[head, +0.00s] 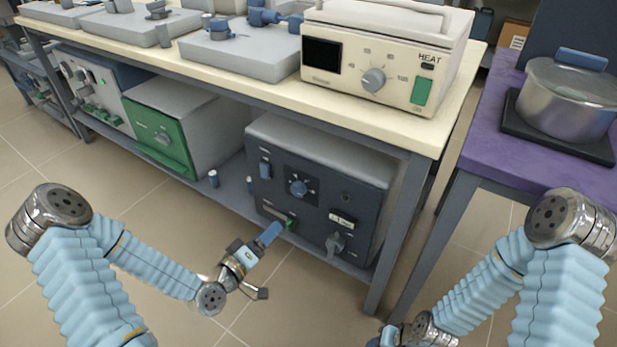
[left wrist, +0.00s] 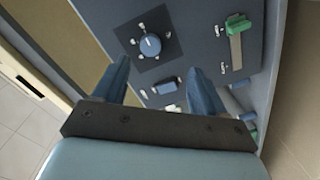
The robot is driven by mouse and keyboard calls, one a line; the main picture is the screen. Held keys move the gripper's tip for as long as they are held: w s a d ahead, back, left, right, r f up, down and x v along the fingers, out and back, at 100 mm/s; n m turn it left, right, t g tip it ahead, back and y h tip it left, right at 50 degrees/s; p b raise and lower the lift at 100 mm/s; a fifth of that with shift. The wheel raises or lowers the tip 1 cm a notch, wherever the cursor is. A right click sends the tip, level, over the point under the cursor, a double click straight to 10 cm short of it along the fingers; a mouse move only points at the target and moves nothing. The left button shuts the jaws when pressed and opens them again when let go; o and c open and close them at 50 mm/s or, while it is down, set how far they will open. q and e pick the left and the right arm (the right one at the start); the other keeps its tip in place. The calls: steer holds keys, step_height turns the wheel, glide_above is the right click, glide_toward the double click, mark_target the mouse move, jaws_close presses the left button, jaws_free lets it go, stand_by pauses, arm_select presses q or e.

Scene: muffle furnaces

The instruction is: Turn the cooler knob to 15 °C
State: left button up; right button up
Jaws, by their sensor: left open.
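A dark blue-grey unit (head: 325,160) sits on the low shelf; it appears to be the cooler, but its name cannot be read. Its round blue knob (head: 298,187) sits on a dark square dial plate with small pale marks. In the left wrist view the knob (left wrist: 150,45) shows beyond the fingertips, with nothing gripping it. The dial figures are too small to read. My left gripper (head: 269,235) is open and empty, in front of the unit and below the knob. My right gripper (head: 388,337) is partly cut off at the bottom edge, and its jaws are unclear.
The front panel also has a blue switch (head: 265,168), a grey lower fitting (head: 335,243) and a green-handled lever (left wrist: 237,26). The table leg (head: 400,235) stands right of the unit. A green unit (head: 160,138) stands left. A HEAT furnace (head: 385,65) is above.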

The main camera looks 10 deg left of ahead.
mark_target(295, 192)
arm_select(q)
steer(key=shift+t, duration=0.4)
steer(key=x, duration=0.5)
steer(key=r+x, duration=0.1)
steer(key=x, duration=0.3)
steer(key=a+p+x, duration=0.1)
steer(key=x, duration=0.4)
steer(key=shift+w+r, duration=0.4)
steer(key=shift+w, duration=0.1)
arm_select(e)
steer(key=shift+w+a+r, duration=0.25)
steer(key=shift+a+r, duration=0.05)
steer(key=shift+r, duration=0.35)
arm_select(q)
steer(key=c, duration=1.1)
steer(key=shift+o, duration=0.2)
arm_select(e)
steer(key=shift+f, duration=0.1)
arm_select(q)
steer(key=shift+f+n, duration=0.1)
steer(key=shift+n, duration=0.2)
arm_select(e)
steer(key=shift+f, duration=0.1)
